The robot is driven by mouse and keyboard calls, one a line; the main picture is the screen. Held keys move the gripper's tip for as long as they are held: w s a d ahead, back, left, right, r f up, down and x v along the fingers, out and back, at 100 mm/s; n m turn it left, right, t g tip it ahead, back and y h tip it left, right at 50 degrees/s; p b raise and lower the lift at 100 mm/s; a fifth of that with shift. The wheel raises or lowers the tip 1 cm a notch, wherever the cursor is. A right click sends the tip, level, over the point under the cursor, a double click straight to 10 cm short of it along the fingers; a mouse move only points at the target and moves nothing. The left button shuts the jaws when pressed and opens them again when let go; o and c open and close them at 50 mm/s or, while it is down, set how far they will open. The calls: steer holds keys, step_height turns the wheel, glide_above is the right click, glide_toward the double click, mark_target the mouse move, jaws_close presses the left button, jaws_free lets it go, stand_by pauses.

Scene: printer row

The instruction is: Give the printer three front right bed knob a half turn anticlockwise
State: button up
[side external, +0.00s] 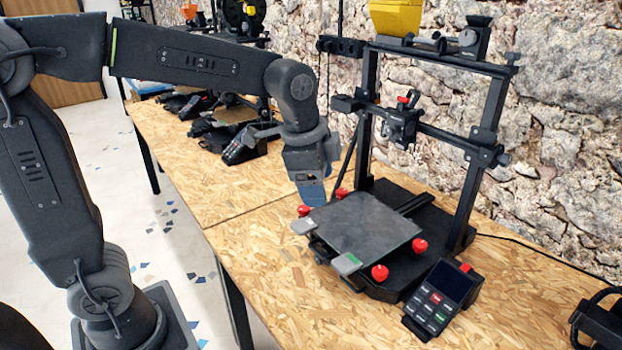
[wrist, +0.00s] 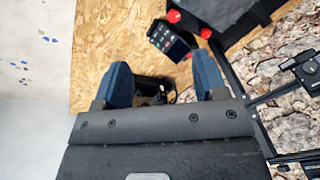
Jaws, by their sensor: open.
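In the side view a black printer stands on the table, with a dark bed plate (side external: 360,230) and red knobs under its corners. The knob at the corner by the control box (side external: 440,298) looks like the front right one (side external: 380,272); nothing touches it. In the wrist view red knobs (wrist: 173,16) show at the top, beside the bed edge. I cannot read any printer number. My gripper (side external: 313,195) has blue fingers and points down beside the far left bed side in the side view. In the wrist view my gripper (wrist: 162,78) is open and holds no knob.
The printer's upright frame (side external: 490,125) and print head (side external: 400,125) rise behind the bed. More printers (side external: 215,115) stand farther along the table. A dark device (wrist: 155,90) shows between my fingers in the wrist view. Bare board lies in front of the printer.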

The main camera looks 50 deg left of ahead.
steer(key=shift+s+a+r+n, duration=0.15)
steer(key=shift+s+n, duration=0.15)
steer(key=shift+s, duration=0.25)
steer(key=m+g, duration=0.3)
steer(key=m, duration=0.6)
glide_above(381, 270)
step_height(381, 270, down, 12)
step_height(381, 270, down, 14)
steer(key=shift+s+f, duration=0.1)
steer(key=c, duration=0.9)
steer(key=n, duration=0.4)
steer(key=shift+n, duration=0.4)
